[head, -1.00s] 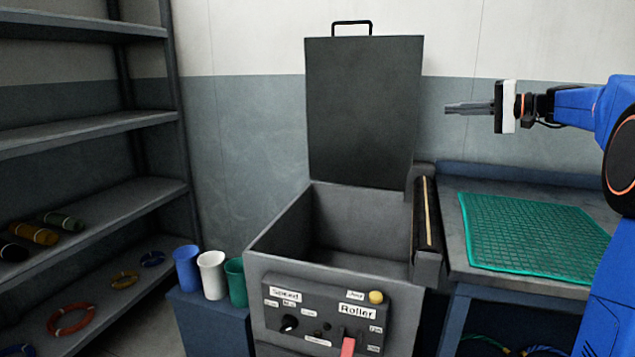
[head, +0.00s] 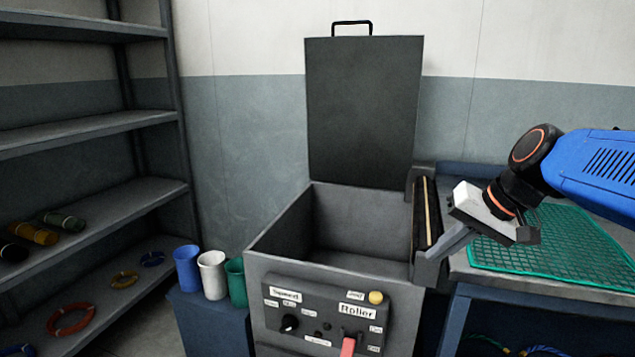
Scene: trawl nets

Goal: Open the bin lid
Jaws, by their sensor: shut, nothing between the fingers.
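The bin (head: 275,240) is a grey open-topped box in the middle of the head view, and its inside looks empty. Its dark lid (head: 364,110) stands upright at the back, hinged open, with a black handle (head: 351,24) on its top edge. My gripper (head: 438,253) is at the right of the bin, pointing down and left, beside the roller at the bin's right edge. Its fingers are shut with nothing between them. I cannot tell whether the fingertips touch the roller housing.
A control panel (head: 325,320) with a red lever (head: 348,346) is on the bin's front. A roller (head: 426,215) runs along its right side. A table with green netting (head: 560,250) stands right. Blue, white and green cups (head: 212,275) and shelves (head: 90,205) are left.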

